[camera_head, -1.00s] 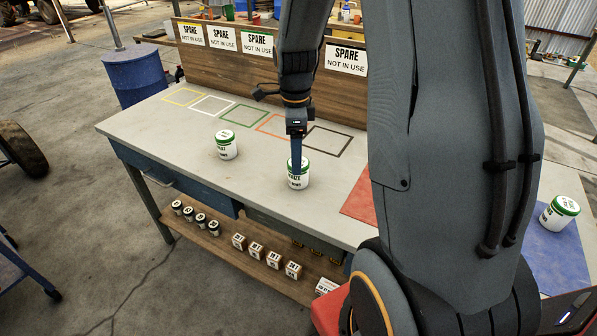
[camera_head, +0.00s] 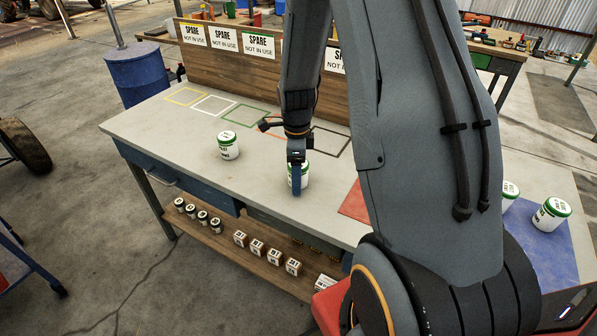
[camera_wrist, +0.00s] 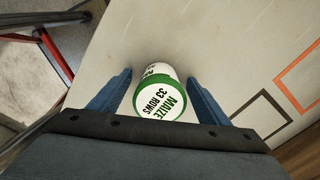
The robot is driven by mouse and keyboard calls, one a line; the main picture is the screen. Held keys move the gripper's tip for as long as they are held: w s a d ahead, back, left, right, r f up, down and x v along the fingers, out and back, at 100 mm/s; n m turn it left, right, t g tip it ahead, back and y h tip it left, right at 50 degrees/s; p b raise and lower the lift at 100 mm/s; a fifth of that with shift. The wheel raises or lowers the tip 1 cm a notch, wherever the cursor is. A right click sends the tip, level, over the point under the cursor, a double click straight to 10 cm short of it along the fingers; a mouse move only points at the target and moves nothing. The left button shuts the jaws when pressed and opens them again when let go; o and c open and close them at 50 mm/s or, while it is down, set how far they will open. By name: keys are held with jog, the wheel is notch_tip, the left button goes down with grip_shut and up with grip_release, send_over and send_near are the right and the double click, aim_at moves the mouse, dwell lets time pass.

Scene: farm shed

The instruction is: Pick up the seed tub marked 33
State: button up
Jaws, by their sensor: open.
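The seed tub marked "MAIZE 33 ROWS" (camera_wrist: 162,100) is white with a green-rimmed lid. In the wrist view it stands between the two blue fingers of my gripper (camera_wrist: 158,92), with a gap on each side. In the head view the tub (camera_head: 304,176) stands on the grey bench, partly hidden behind my gripper (camera_head: 296,182). My gripper is open around the tub and points down at it. Another white and green tub (camera_head: 228,146) stands on the bench to the left, its marking too small to read.
Two more tubs (camera_head: 552,214) stand on a blue mat (camera_head: 540,240) at the right. A red mat (camera_head: 355,203) lies partly behind my arm. Coloured outlines (camera_head: 243,115) and a board with "SPARE" signs (camera_head: 258,44) line the bench's back. Small jars and boxes (camera_head: 257,248) fill the shelf below.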

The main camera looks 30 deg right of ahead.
jog(key=c, duration=1.2)
jog(key=shift+c, duration=0.2)
jog(key=shift+r, duration=0.15)
